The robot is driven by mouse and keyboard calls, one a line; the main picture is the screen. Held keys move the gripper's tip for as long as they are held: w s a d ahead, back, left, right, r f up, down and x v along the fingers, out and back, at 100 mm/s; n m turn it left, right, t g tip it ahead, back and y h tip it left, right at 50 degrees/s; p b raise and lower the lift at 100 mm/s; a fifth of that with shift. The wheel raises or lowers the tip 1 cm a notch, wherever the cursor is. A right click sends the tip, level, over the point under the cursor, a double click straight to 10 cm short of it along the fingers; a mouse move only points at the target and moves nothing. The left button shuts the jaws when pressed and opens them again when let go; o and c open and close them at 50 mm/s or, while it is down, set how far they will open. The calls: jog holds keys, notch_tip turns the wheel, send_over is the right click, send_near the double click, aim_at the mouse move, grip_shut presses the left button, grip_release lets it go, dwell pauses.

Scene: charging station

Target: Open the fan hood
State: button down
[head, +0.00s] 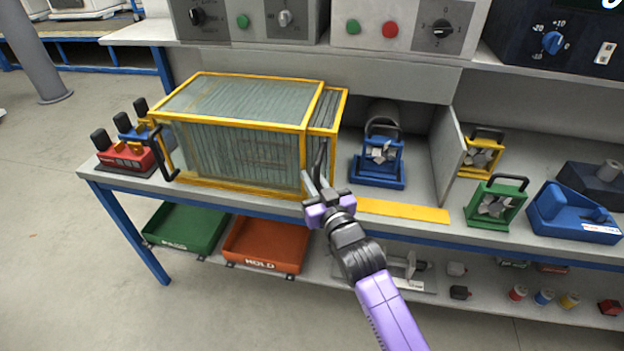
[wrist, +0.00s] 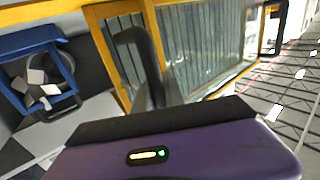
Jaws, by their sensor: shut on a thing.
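The fan hood is a yellow-framed box with clear ribbed panels (head: 245,150), on the left part of the bench. A narrower yellow-framed section (head: 329,110) shows at its right end. A black handle (head: 321,158) stands at its front right corner, and another black handle (head: 163,153) is at its left end. My gripper (head: 312,182) is at the front right corner, shut on the right handle. In the wrist view the handle (wrist: 138,58) rises between the gripper and the hood panels (wrist: 195,45). The fingertips are partly hidden there.
A blue-framed unit with a handle (head: 378,165) stands right of the hood, before a grey divider (head: 446,150). A yellow strip (head: 403,210) lies on the bench's front edge. Red and blue switches (head: 125,155) stand left. Green (head: 186,228) and orange (head: 265,242) trays sit below.

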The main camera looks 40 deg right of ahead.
jog(key=shift+a, duration=0.1)
jog(key=c, duration=1.4)
grip_release()
jog(key=v, duration=0.7)
jog(key=shift+s+b, duration=0.3)
jog(key=shift+b, duration=0.1)
jog(key=shift+a+r, duration=0.1)
